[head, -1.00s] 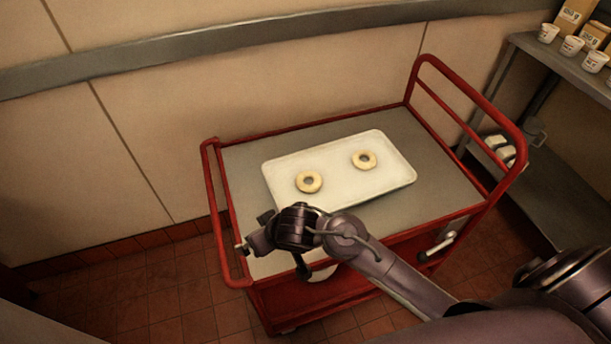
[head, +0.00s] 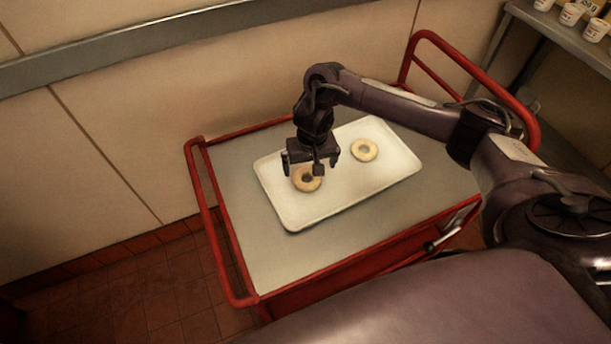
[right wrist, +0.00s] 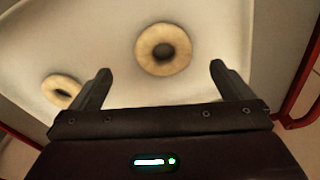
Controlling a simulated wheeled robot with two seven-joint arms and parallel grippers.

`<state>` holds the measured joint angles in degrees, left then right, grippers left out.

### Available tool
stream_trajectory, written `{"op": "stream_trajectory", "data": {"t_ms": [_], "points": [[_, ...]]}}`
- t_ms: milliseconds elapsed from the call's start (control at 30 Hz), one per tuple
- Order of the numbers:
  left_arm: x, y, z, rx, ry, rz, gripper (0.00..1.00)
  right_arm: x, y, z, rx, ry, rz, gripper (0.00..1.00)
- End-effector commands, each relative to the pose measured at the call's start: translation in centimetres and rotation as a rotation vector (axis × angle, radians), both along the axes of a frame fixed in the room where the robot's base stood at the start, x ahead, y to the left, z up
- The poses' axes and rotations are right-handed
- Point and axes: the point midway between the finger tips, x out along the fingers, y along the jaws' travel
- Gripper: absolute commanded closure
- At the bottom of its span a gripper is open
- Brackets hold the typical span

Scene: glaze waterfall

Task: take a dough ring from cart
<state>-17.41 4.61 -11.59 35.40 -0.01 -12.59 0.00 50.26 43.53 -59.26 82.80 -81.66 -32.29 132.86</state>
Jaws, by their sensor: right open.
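Two pale dough rings lie flat on a white tray (head: 300,217) on the red cart's grey top (head: 258,256). The left dough ring (head: 308,184) is partly hidden by my right gripper (head: 311,165), which is above it, pointing down. The right dough ring (head: 364,150) lies clear of the gripper. In the right wrist view, one dough ring (right wrist: 178,58) shows beyond and between the open fingertips (right wrist: 160,72), not held. The other dough ring (right wrist: 62,90) is at left, partly behind a finger. My right gripper is open and empty. My left gripper is not in view.
The cart's red rails (head: 225,226) rise at its left and right ends. A wall with a grey rail (head: 180,45) stands behind. The cart top left of the tray is bare.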

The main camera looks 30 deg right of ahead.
Motion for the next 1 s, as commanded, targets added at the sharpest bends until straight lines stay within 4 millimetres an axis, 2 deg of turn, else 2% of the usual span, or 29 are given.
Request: {"op": "stream_trajectory", "data": {"t_ms": [133, 400, 700, 1000], "points": [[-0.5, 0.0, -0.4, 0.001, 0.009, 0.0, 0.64, 0.2, 0.1, -1.9, -0.001, 0.001, 0.001, 0.0], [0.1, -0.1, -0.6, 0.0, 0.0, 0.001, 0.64, 0.9, 0.2, -5.5, 0.001, 0.0, 0.002, 0.0], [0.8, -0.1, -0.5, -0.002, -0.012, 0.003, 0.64, 1.0, 0.3, -5.8, 0.001, -0.003, 0.004, 0.01], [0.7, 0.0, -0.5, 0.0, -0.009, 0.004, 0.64, 0.9, 0.2, -5.8, 0.001, -0.003, 0.004, 0.4]]}}
